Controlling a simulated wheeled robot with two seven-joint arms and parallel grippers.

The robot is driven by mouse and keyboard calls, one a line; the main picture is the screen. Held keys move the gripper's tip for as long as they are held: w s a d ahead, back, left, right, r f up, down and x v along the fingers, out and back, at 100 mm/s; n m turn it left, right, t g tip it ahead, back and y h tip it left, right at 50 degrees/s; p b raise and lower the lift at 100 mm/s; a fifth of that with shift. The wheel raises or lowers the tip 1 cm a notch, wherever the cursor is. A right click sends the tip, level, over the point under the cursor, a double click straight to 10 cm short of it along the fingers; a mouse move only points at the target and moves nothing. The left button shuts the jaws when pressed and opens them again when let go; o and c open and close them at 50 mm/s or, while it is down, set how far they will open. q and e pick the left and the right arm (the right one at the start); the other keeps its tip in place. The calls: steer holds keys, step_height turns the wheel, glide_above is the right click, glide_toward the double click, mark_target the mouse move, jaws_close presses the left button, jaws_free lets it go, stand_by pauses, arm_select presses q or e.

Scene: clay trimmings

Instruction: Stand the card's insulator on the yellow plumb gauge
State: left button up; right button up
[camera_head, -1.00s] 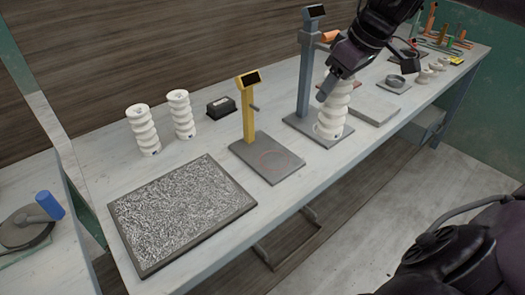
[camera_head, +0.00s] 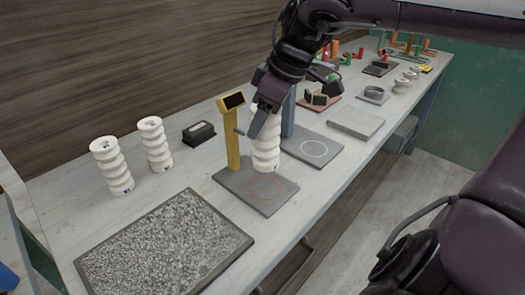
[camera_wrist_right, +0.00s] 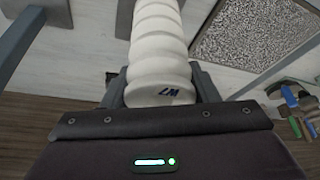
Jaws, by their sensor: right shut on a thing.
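My right gripper (camera_head: 264,122) is shut on a white ribbed insulator (camera_head: 266,154) and holds it roughly upright. The yellow plumb gauge (camera_head: 233,145) has a grey base plate (camera_head: 240,178) with a red circle. The insulator's lower end appears over the back right part of that plate, behind the circle; I cannot tell whether it touches. My left gripper is not in view. I cannot make out the card.
Two similar white insulators (camera_head: 112,165) (camera_head: 155,143) stand at the left back. A black box (camera_head: 198,133) is beside them. A speckled tray (camera_head: 85,262) lies in front. A blue-grey gauge (camera_head: 288,115) with a white circle on its base (camera_head: 328,153) is just to the right.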

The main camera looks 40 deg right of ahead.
mark_target(263, 148)
step_height(263, 148, down, 7)
steer(key=shift+r, duration=0.1)
steer(key=shift+f, duration=0.35)
steer(key=o, duration=1.4)
steer(key=shift+b, duration=0.3)
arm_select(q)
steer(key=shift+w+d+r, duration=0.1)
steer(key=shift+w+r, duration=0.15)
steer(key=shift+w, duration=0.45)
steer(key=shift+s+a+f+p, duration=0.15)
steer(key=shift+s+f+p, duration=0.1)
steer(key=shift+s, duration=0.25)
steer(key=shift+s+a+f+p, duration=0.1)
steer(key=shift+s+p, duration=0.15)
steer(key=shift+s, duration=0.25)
arm_select(e)
steer(key=shift+v, duration=6.05)
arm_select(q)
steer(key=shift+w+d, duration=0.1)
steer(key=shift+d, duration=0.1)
arm_select(e)
steer(key=shift+s+f, duration=0.1)
